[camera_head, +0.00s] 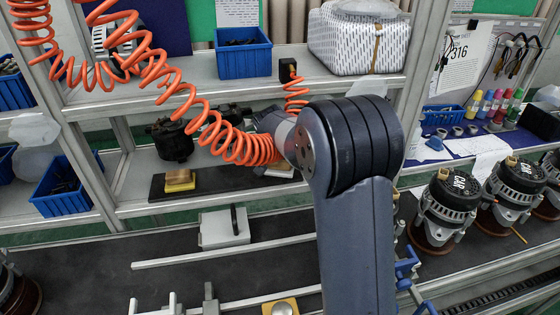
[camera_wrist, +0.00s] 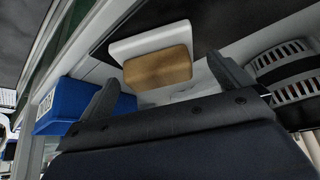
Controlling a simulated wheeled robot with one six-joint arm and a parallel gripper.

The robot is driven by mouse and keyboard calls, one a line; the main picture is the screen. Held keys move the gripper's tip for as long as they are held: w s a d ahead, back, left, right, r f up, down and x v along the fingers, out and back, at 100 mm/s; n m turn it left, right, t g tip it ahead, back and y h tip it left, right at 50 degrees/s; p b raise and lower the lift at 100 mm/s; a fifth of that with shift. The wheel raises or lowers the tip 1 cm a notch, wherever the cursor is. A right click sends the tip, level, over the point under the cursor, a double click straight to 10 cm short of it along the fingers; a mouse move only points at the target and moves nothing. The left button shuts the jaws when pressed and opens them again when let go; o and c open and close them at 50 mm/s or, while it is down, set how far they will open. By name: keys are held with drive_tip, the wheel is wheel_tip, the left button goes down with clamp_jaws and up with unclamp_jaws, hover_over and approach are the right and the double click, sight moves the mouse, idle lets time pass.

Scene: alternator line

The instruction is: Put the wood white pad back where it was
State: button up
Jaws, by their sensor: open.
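The wood white pad, a tan wood block (camera_wrist: 158,71) on a white plate (camera_wrist: 150,38), shows in the wrist view by a dark surface. My gripper (camera_wrist: 163,72) is open, its two fingers apart on either side of the pad in the picture; I see no contact. In the head view my arm covers the gripper. A small pale piece (camera_head: 282,172), mostly hidden by my arm, shows on the shelf's dark mat (camera_head: 225,183); it may be the same pad.
Orange coiled hoses (camera_head: 245,148) hang close to my arm. A dark machine part (camera_head: 172,140) stands behind the mat. Blue bins (camera_head: 243,55) and a wrapped package (camera_head: 357,42) sit on the upper shelf. A grey box (camera_head: 223,229) and white rails (camera_head: 220,251) are in front; alternators (camera_head: 452,200) stand right.

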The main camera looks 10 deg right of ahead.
drive_tip(key=v, duration=1)
drive_tip(key=shift+s+r, duration=0.2)
drive_tip(key=shift+r, duration=0.15)
drive_tip(key=shift+c, duration=0.5)
